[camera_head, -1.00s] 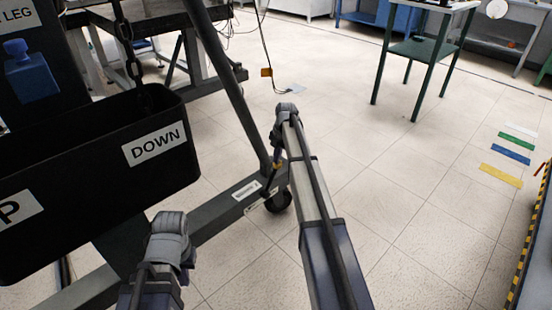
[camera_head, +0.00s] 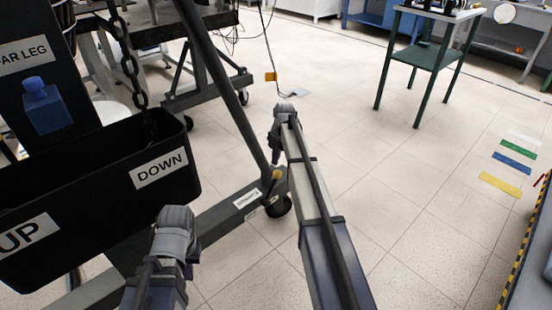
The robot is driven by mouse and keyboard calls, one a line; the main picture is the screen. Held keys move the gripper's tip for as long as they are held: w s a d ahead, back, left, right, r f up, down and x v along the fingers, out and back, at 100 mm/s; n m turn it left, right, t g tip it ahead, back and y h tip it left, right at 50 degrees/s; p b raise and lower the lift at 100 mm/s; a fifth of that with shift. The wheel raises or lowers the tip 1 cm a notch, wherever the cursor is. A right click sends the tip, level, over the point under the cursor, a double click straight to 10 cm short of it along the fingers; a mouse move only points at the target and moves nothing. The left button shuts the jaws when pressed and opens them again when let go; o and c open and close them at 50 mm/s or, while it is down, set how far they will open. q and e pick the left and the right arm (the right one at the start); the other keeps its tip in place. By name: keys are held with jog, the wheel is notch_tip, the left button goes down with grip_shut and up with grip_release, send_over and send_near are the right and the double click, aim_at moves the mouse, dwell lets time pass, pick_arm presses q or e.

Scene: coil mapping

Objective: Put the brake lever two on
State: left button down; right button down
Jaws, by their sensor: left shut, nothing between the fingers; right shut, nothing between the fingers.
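A small yellow-tipped lever (camera_head: 277,174) stands just above the black caster wheel (camera_head: 280,206) at the end of a grey base leg (camera_head: 215,225); I take it for a brake lever, but cannot read a number on it. My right gripper (camera_head: 277,150) is shut and empty, just above that yellow tip. I cannot tell whether it touches. My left gripper (camera_head: 178,245) is shut and empty at lower left, in front of the grey leg. Its fingertips are largely hidden behind its own wrist.
A black bin (camera_head: 95,185) with UP and DOWN labels hangs on a chain (camera_head: 130,60) at the left. A slanted grey post (camera_head: 225,90) rises from the leg. A green table (camera_head: 425,55) stands at the back right. The tiled floor (camera_head: 375,195) between is clear.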

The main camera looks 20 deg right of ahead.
jog(key=r+p, duration=0.1)
jog(key=r, duration=0.1)
jog(key=r+p, duration=0.1)
jog(key=p, duration=0.1)
jog(key=d+r+p, duration=0.1)
jog(key=r, duration=0.1)
jog(key=shift+s+r, duration=0.3)
jog(key=s+a+m, duration=0.6)
jog(key=s+m, duration=0.2)
jog(key=s, duration=0.1)
jog(key=s+a+m+h, duration=0.1)
jog(key=s+a+m, duration=0.5)
jog(key=s, duration=0.4)
jog(key=s+a+m, duration=0.5)
jog(key=s+m, duration=0.4)
jog(key=s+a+n+g+h+p, duration=0.15)
jog(key=s+a+n, duration=0.35)
jog(key=a, duration=0.6)
notch_tip(320, 180, up, 29)
jog(key=m+p, duration=0.1)
jog(key=p, duration=2.7)
jog(key=shift+s+d+r, duration=0.2)
jog(key=shift+s, duration=0.2)
